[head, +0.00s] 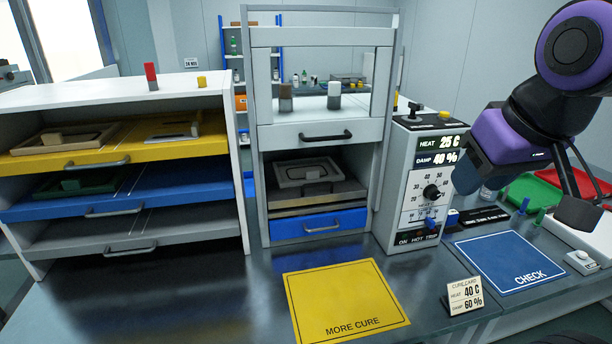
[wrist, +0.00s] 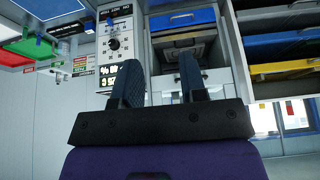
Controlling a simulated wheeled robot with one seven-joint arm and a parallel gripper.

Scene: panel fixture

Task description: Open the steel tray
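The steel-grey tray (head: 190,232) is the lowest of three trays in the white rack at the left, under a blue and a yellow one. Its dark bar handle (head: 131,248) faces the front, and the tray front looks about level with the others. In the wrist view, which is upside down, the grey tray (wrist: 282,18) shows at the upper right.
The blue tray (head: 170,188) and yellow tray (head: 185,140) sit above it. A cabinet (head: 255,180) with a blue drawer (head: 318,226) and a control box (head: 412,190) stand between my gripper and the rack. A yellow mat (head: 350,290) and blue mat (head: 510,262) lie on the bench.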

